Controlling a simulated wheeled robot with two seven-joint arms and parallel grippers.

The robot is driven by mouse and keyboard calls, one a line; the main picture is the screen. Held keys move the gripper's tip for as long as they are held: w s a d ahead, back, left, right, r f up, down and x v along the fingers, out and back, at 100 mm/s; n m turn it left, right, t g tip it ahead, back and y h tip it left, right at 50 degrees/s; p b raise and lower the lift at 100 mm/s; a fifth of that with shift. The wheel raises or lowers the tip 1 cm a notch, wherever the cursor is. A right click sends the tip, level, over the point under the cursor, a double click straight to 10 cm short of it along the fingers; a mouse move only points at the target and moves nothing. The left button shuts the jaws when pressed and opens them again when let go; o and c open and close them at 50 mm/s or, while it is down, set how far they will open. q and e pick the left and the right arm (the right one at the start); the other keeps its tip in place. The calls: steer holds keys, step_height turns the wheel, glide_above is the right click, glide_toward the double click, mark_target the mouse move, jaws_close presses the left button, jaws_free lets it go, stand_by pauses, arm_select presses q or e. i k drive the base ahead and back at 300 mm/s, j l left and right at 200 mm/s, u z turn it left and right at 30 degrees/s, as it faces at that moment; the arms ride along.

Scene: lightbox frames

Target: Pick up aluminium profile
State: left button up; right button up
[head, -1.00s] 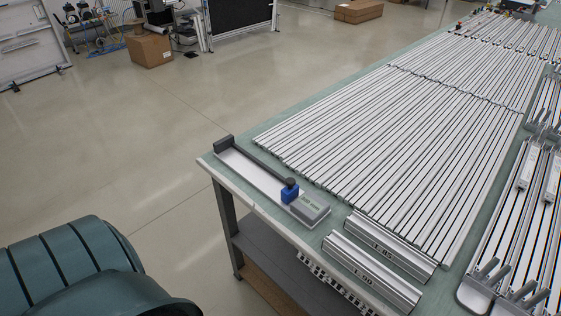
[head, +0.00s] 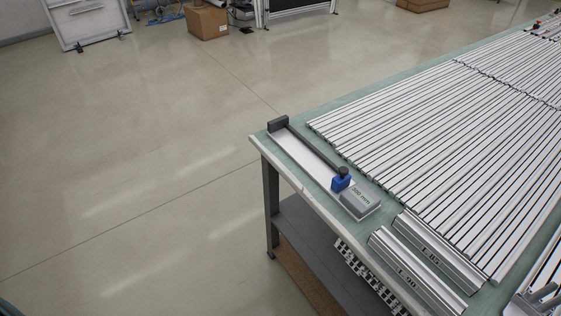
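Many long silver aluminium profiles (head: 440,130) lie side by side on the green-topped table (head: 292,121), filling most of its visible top. Two shorter profile pieces lie at the near edge, one marked L 85 (head: 437,252) and one marked L 90 (head: 415,272). A measuring fixture (head: 305,158) with a dark bar, a blue clamp (head: 341,180) and a grey block labelled 300 mm (head: 360,203) sits at the table's left corner. Neither of my grippers is in view.
The table's dark legs and lower shelf (head: 315,240) stand below its near edge. Open grey floor (head: 140,170) fills the left. Cardboard boxes (head: 201,22) and a white panel (head: 88,20) are far back. A tray with grey prongs (head: 540,300) is at the bottom right.

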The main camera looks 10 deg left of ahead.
mark_target(439, 296)
steer(key=u, duration=0.15)
steer(key=z, duration=0.95)
